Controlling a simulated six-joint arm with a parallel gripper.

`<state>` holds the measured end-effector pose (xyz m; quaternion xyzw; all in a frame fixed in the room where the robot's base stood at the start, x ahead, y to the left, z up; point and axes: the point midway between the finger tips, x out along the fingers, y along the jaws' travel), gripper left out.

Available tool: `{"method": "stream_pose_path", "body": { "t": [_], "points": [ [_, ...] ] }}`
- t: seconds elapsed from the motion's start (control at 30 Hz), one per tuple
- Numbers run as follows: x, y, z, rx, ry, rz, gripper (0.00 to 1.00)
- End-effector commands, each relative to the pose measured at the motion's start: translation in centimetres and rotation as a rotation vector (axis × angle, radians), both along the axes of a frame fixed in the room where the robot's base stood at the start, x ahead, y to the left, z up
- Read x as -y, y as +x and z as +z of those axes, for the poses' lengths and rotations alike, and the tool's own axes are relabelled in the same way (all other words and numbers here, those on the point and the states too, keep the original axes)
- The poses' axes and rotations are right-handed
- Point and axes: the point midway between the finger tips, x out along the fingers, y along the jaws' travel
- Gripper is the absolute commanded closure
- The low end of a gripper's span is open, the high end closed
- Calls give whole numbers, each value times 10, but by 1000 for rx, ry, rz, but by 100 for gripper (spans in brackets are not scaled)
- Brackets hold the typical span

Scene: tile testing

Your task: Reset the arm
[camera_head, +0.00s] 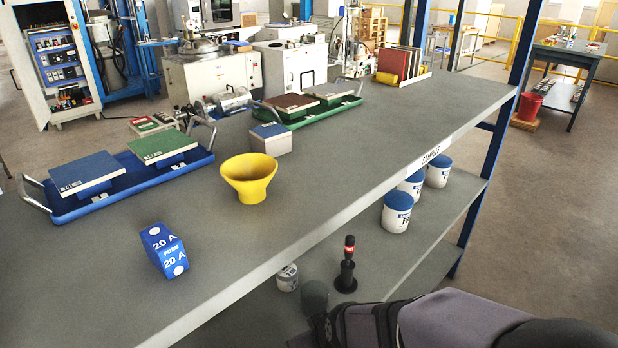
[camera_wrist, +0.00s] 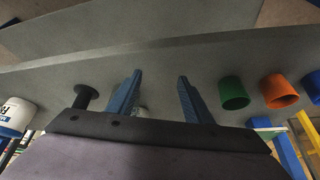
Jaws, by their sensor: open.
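My gripper (camera_wrist: 155,95) shows in the wrist view with its two blue fingers spread apart and nothing between them. In the head view my arm reaches in from the lower right, beside the front edge of the grey shelf (camera_head: 330,205). The fingers themselves cannot be made out in that view. My gripper is clear of the objects on the shelf top.
A blue fuse box (camera_head: 165,250), a yellow funnel-like cup (camera_head: 249,178), a blue tray (camera_head: 130,182) with tiles and a green tray (camera_head: 312,112) stand on top. White tubs (camera_head: 397,212) and a black-handled tool (camera_head: 346,270) stand on the lower shelf. Green (camera_wrist: 233,93) and orange (camera_wrist: 279,91) cups are right of the fingers.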

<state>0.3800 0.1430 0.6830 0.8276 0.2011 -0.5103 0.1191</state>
Motion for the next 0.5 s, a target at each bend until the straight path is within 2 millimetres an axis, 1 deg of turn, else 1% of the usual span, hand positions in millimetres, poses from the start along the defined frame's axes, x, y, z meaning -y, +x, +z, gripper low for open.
{"method": "stream_pose_path", "body": {
  "t": [0.03, 0.1, 0.2, 0.4, 0.47, 0.5],
  "points": [
    [24, -8, 3, -61, -12, -65, 54],
    [50, -23, 2, -143, -29, -139, 54],
    [81, -43, 4, -242, -52, -236, 54],
    [132, -86, 11, -411, -102, -417, 54],
    [146, -100, 15, -458, -118, -471, 54],
    [146, -101, 25, -463, -120, -473, 54]
  ]
}}
